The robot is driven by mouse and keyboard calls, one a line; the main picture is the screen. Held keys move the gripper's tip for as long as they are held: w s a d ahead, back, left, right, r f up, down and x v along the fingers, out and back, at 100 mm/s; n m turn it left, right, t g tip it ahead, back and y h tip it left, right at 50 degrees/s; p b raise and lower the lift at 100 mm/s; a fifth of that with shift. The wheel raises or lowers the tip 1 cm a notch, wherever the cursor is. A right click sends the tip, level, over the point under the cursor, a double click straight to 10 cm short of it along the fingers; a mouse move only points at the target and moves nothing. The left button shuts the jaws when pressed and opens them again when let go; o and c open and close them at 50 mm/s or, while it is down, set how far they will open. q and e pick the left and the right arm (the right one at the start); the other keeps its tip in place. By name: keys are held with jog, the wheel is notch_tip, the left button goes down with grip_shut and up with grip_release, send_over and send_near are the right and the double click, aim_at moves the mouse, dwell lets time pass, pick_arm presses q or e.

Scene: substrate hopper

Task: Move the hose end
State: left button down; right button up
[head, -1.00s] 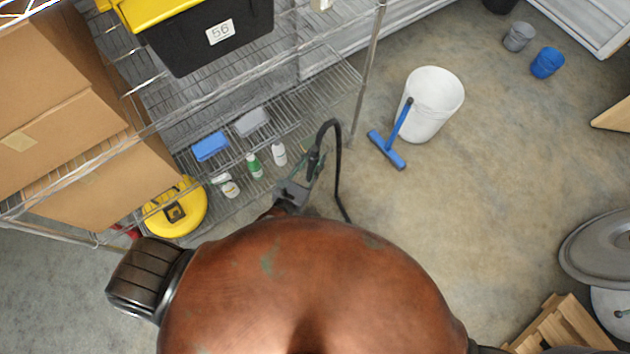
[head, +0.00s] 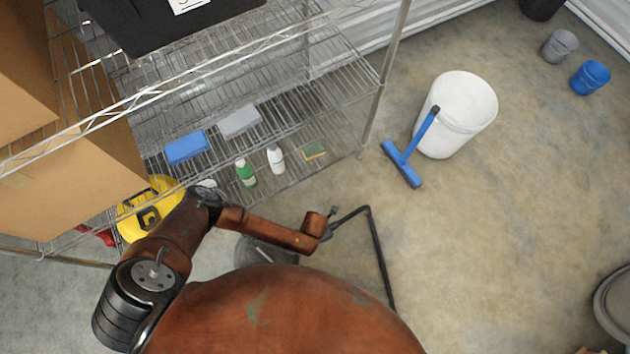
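The black hose (head: 379,255) shows in the head view right of my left arm. It runs from the tip of that arm to a bend at the upper right, then down behind my rust-coloured body. My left gripper (head: 331,222) is small and mostly hidden behind the end of its own arm. The near end of the hose meets it there, but the fingers and any grip are not clear. The hose end itself is hidden or too small to make out. My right gripper is not in view.
A wire shelf (head: 330,62) holds bottles, a blue box (head: 187,147) and a sponge (head: 314,151). A grey container (head: 262,252) stands partly behind my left arm. A white bucket (head: 470,105) with a blue squeegee (head: 402,164) stands right. The floor between is clear.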

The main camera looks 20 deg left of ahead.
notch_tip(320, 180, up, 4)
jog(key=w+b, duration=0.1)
jog(key=b, duration=0.2)
pick_arm(q)
jog(key=shift+g+y, duration=0.6)
jog(key=shift+g, duration=0.2)
jog(key=shift+w+a+f+b, duration=0.5)
jog(key=shift+a+f, duration=0.7)
jog(key=shift+f, duration=1)
jog(key=shift+w+a+f+b, duration=0.25)
jog(key=shift+a+f+b, duration=0.75)
jog(key=shift+f, duration=1.25)
jog(key=shift+w+a+f+b, duration=0.35)
jog(key=shift+a+f, duration=1.1)
jog(key=shift+f, duration=0.75)
jog(key=shift+w+f+b, duration=0.1)
jog(key=shift+f+b, duration=0.6)
jog(key=shift+f, duration=0.3)
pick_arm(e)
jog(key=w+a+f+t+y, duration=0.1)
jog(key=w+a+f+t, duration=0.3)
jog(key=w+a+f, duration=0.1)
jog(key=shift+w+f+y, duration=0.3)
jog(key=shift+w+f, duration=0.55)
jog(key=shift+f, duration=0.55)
pick_arm(q)
grip_release()
